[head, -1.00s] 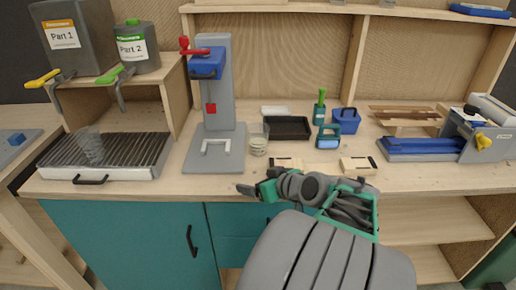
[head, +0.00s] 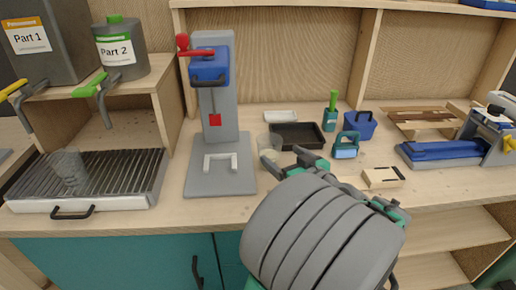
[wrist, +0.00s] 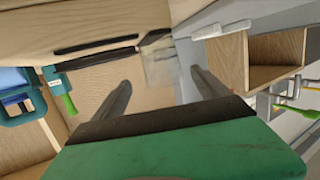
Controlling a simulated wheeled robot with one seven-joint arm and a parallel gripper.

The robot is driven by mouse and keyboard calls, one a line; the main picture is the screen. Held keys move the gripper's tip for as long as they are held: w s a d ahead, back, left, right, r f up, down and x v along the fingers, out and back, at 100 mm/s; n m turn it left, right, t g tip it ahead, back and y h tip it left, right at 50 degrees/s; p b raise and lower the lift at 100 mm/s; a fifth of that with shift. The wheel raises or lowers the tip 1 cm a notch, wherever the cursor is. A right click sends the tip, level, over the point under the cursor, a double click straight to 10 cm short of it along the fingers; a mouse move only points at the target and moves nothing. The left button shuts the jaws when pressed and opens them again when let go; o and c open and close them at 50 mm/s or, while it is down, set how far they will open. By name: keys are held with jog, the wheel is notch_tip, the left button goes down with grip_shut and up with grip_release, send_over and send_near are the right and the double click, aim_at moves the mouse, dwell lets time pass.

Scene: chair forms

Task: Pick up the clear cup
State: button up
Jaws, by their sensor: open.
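A clear cup (head: 268,142) stands on the bench just right of the grey press base, with its lower part partly hidden by my gripper. A see-through shape also shows in the wrist view (wrist: 159,64), beyond and between the fingertips, and looks like this cup. Another clear, cup-like shape (head: 70,166) stands on the ribbed tray at the left. My gripper (head: 284,158) is open near the bench front, close to the cup. In the wrist view its fingers (wrist: 160,80) are spread with nothing visibly held.
The grey press (head: 216,120) stands left of the cup. A black tray (head: 297,135) lies behind and to the right. The ribbed tray (head: 90,180) is at the left.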

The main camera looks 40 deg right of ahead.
aim_at(264, 143)
jog(key=p+x, duration=0.1)
jog(key=x, duration=0.6)
jog(key=shift+w+a+r, duration=0.1)
jog(key=shift+w, duration=0.25)
jog(key=shift+c, duration=0.2)
jog(key=c, duration=1)
